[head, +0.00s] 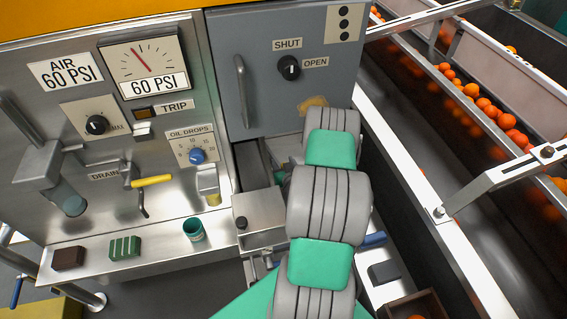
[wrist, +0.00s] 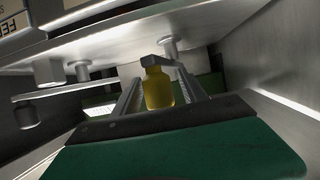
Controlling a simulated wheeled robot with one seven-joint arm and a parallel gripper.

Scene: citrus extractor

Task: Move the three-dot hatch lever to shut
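The grey hatch door (head: 257,100) with a three-dot plate (head: 344,22) is at the top middle of the head view. Its black round control (head: 289,68) sits between the SHUT label (head: 287,44), above it, and the OPEN label (head: 316,63), to its right. I cannot tell which label it points to. My gripper is hidden behind my arm in the head view. In the wrist view my gripper (wrist: 160,84) shows two separated metal fingers. A yellow jar-like thing (wrist: 159,90) appears between or beyond them, with no clear contact. The hatch control is not recognisable in the wrist view.
A vertical handle (head: 241,91) is on the hatch door. Left is a panel with a gauge (head: 146,62), a blue oil dial (head: 196,156) and a yellow drain handle (head: 151,181). A conveyor with oranges (head: 487,106) runs along the right. In the wrist view, metal housing overhangs my gripper.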

